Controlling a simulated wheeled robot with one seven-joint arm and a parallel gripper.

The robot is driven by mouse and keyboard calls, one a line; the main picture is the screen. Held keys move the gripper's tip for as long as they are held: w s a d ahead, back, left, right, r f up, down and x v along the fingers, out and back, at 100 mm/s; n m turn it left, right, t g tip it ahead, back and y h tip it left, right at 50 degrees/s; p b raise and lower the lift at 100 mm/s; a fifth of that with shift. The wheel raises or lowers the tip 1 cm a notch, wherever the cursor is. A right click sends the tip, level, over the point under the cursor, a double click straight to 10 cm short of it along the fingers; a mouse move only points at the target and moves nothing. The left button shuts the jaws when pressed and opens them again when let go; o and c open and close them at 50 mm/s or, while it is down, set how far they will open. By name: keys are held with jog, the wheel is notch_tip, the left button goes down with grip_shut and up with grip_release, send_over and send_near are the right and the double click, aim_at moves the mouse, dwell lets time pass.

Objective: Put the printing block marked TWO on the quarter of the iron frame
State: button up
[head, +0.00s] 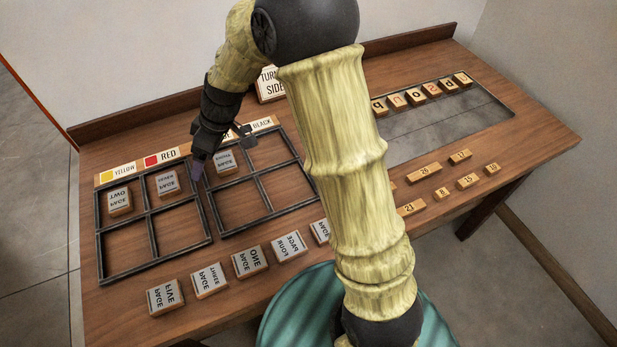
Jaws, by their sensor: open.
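The block marked TWO (120,201), in mirrored letters, lies in the back left quarter of the left iron frame (152,262), below the YELLOW label. A second grey-faced block (167,184) lies in the back right quarter, under the RED label. A third block (224,163) lies in the back left quarter of the right iron frame (262,218); its small word is not legible. My gripper (222,153) is open, its fingers apart near this third block. I cannot tell whether they touch it. Both front quarters of the left frame are bare.
Several PAGE blocks, including FIVE (165,298), THREE (209,281), ONE (250,262) and FOUR (289,247), lie along the front. A sign (270,85) stands behind. Wooden letter blocks (418,96) and number pieces (424,170) lie right. My arm hides the table's middle.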

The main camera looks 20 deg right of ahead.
jog(key=s+d+r+m+t+h, duration=0.1)
jog(key=s+d+m+h, duration=0.1)
jog(key=s+d+m, duration=0.4)
jog(key=s+d+r+m+h, duration=0.1)
jog(key=s+d+m, duration=0.4)
jog(key=s+d, duration=0.5)
jog(key=d+h, duration=0.1)
jog(key=d, duration=0.3)
jog(key=shift+d+m+t+h, duration=0.35)
jog(key=shift+m+t+h, duration=0.05)
